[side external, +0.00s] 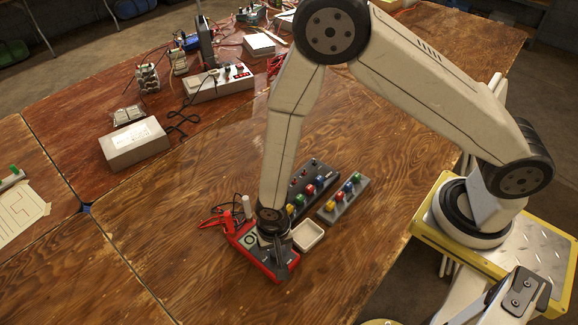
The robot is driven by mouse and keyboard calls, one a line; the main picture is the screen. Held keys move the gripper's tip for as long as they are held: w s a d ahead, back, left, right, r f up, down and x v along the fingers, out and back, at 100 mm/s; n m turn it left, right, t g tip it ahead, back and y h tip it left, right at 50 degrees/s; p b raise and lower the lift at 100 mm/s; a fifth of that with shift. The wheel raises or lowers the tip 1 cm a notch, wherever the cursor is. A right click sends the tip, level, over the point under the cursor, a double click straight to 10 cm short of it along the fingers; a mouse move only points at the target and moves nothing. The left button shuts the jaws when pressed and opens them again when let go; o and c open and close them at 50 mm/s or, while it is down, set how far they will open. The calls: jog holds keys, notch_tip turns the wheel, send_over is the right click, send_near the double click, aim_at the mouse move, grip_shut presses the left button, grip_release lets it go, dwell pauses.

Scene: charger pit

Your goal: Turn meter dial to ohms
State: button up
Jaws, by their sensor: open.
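The red meter (246,237) lies flat on the wooden table, with a small display near its upper left end. Red leads (216,217) and a dark cable come off that end. My gripper (280,265) points down over the right part of the meter, its jaws apart. The gripper and wrist cover part of the meter's face. I cannot make out which mark the dial points to or whether the jaws touch it.
A small white tray (308,235) stands just right of the gripper. The table front is clear.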

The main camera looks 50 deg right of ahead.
jog(key=shift+r, duration=3.5)
jog(key=shift+w+d+r, duration=0.2)
jog(key=shift+d+r, duration=0.2)
jog(key=shift+r, duration=0.05)
jog(key=s+d+r+n+t, duration=0.1)
jog(key=d+r+n, duration=0.5)
jog(key=d+r, duration=0.8)
jog(key=d+t, duration=0.1)
jog(key=d, duration=0.2)
jog(key=shift+s+d+t, duration=0.3)
jog(key=shift+s+d, duration=0.1)
